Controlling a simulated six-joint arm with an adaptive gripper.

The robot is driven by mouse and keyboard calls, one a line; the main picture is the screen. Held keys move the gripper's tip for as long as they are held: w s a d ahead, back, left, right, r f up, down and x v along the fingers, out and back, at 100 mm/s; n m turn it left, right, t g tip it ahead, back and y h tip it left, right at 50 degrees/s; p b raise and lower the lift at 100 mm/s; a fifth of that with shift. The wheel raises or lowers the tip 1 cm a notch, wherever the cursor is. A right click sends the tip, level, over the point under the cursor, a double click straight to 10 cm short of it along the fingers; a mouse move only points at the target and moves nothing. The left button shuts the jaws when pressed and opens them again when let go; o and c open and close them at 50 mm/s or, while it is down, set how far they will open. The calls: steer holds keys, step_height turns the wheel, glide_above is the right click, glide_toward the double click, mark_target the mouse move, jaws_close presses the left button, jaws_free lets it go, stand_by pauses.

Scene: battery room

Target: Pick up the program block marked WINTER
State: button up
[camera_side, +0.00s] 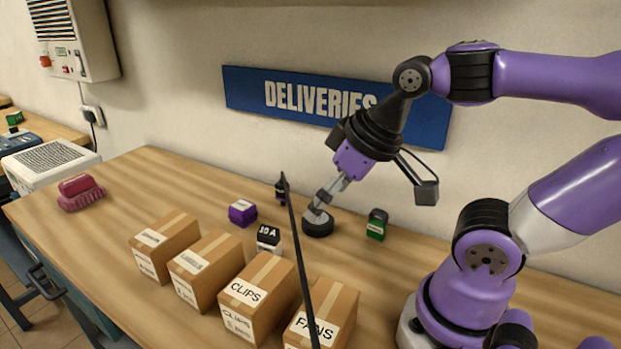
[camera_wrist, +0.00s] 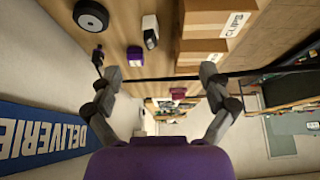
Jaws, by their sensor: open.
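No marking reading WINTER is legible in either view. Small blocks stand on the bench: a purple block (camera_side: 242,212) with a pale label, a black-and-white block (camera_side: 269,238) marked 10 A, and a green block (camera_side: 376,225) with a dark top. The purple block (camera_wrist: 135,55) and the 10 A block (camera_wrist: 151,38) also show in the wrist view. My gripper (camera_side: 321,204) is open and empty, above or beside a black round disc (camera_side: 317,225), between the purple and green blocks. In the wrist view its fingers (camera_wrist: 160,68) are spread wide.
Several cardboard boxes (camera_side: 257,291) line the bench's front, one marked CLIPS. A thin black rod (camera_side: 299,255) crosses between them and my gripper. A pink brush-like object (camera_side: 80,192) lies far left. A DELIVERIES sign (camera_side: 245,91) hangs behind. Bare bench (camera_side: 150,185) lies left of the purple block.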

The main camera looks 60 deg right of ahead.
steer(key=w+d+r+g, duration=0.15)
steer(key=w+r, duration=0.25)
steer(key=w, duration=0.4)
steer(key=m+g, duration=0.1)
steer(key=g, duration=0.3)
glide_above(244, 206)
steer(key=f, duration=1)
steer(key=shift+s+a+f, duration=0.25)
steer(key=shift+s, duration=0.1)
step_height(244, 206, down, 5)
steer(key=shift+r, duration=0.15)
steer(key=f, duration=0.5)
steer(key=shift+w+d+f, duration=0.25)
steer(key=shift+w+f, duration=0.05)
steer(key=shift+f, duration=0.05)
steer(key=c, duration=1.3)
